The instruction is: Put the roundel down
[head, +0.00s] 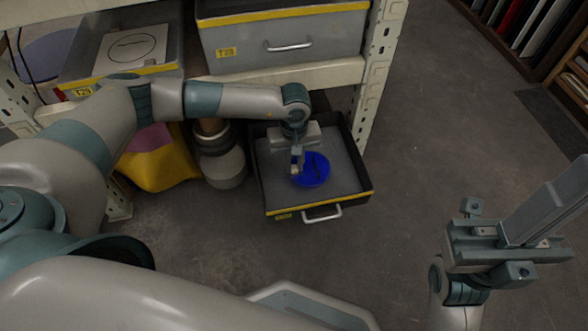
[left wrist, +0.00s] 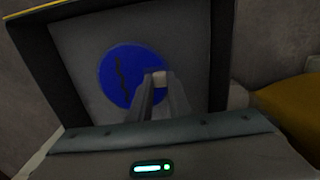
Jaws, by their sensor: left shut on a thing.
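The roundel (head: 314,174) is a flat, deep blue disc with a dark mark across it. It is inside the pulled-out low drawer (head: 346,211), near the drawer's middle. My left gripper (head: 297,168) is shut on its edge, with the fingers pointing down into the drawer. In the left wrist view the roundel (left wrist: 117,72) shows flat against the grey drawer floor, with the fingertips (left wrist: 158,80) at its right edge. Whether it touches the floor is hard to tell. My right gripper (head: 510,238) is at the right, away from the drawer; its finger opening is unclear.
The drawer has dark walls, a yellow front edge and a handle (head: 322,215). Above it are a shut grey drawer (head: 310,35) and an open one (head: 75,80) holding a sheet with a drawn circle. A canister (head: 222,165) and yellow bag (head: 160,172) stand left. Floor at right is clear.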

